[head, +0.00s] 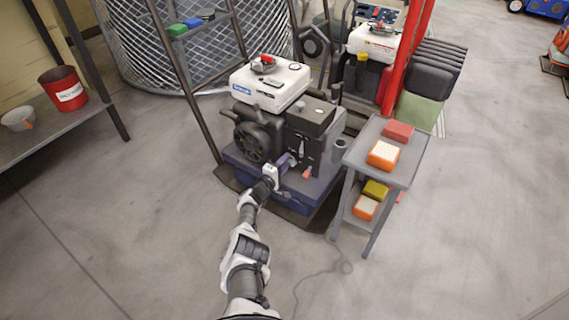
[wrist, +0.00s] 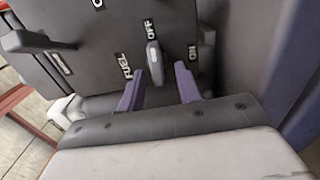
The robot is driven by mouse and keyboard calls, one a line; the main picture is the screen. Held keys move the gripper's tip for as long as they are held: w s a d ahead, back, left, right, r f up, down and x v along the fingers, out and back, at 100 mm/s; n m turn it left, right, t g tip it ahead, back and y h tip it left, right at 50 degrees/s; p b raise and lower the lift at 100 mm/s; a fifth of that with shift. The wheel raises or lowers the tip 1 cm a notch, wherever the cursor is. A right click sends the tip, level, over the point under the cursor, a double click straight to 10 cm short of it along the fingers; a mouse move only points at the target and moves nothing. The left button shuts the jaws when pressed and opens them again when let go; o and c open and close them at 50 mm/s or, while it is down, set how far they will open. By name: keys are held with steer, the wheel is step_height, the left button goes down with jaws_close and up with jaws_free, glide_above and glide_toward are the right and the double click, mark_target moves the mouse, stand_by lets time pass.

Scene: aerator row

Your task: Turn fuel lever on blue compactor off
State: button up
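The blue compactor (head: 240,168) has a blue base, a white tank on top and a dark engine body. In the wrist view, its dark panel (wrist: 90,55) carries FUEL, OFF and ON labels. The fuel lever (wrist: 153,55) is a short grey handle just below the OFF label (wrist: 149,29), with the ON label (wrist: 193,53) to its right. My gripper (wrist: 159,69) is open, its two purple fingers pointing at the panel, one on each side of the lever's lower end. I cannot tell whether they touch it. In the head view, my gripper (head: 288,161) is at the engine's lower front.
A grey cart (head: 352,160) with several red, orange and yellow blocks stands close on the right. A second machine (head: 375,42) and a red post (head: 402,55) are behind. A shelf with a red bucket (head: 63,88) is at the left.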

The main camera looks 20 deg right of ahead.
steer(key=shift+a, duration=0.1)
steer(key=shift+s+a+r+p, duration=0.1)
steer(key=shift+a+p, duration=0.1)
steer(key=shift+p, duration=0.1)
steer(key=p+v, duration=0.8)
steer(key=v, duration=0.5)
steer(key=shift+s, duration=0.15)
